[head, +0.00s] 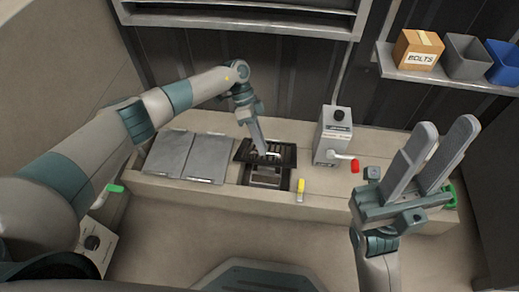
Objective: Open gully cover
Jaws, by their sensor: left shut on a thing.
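The gully cover (287,153) is a dark slotted grate set in the pale bench, at the middle of the head view. It sits at the back of a dark-framed gully opening (268,183), whose front part shows uncovered. I cannot tell whether the cover is tilted up or slid back. My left gripper (265,151) reaches down to the cover from behind and is shut on it, at what looks like a light handle; its fingertips are small and partly hidden. My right gripper (440,134) is open and empty, fingers up, in the right foreground.
Two grey plates (190,156) lie left of the gully. A yellow-handled item (300,188) is at its front right corner. A grey box with a red-handled lever (332,137) stands to the right. A shelf (402,69) holds a bolts box and bins.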

